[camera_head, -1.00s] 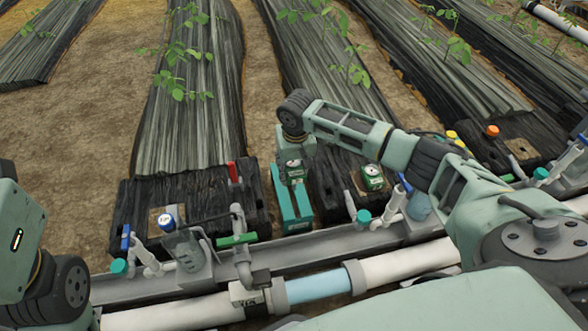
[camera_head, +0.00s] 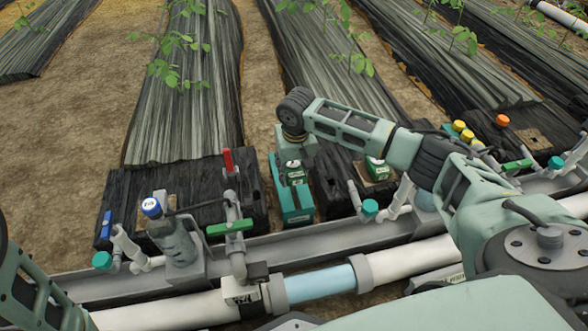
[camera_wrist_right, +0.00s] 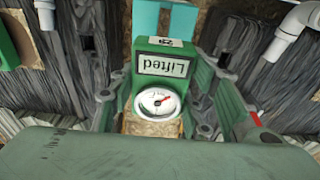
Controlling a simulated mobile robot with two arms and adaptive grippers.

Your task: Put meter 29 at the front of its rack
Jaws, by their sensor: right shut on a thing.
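My right gripper (camera_head: 295,168) is shut on a green meter (camera_wrist_right: 160,85), with a finger on each side of it. In the right wrist view the meter has a white round dial with a red needle, and a label reading "Lifted" upside down. In the head view the meter is mostly under the gripper, at the far end of a teal rack (camera_head: 297,207). I cannot tell whether it touches the rack. My left gripper is out of view.
Another green meter (camera_head: 377,168) sits on the black bed to the right. A blue-capped bottle (camera_head: 172,237), green-handled valve (camera_head: 229,227) and red-handled valve (camera_head: 228,162) stand left of the rack. A grey channel (camera_head: 330,238) and white pipe (camera_head: 165,312) run in front.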

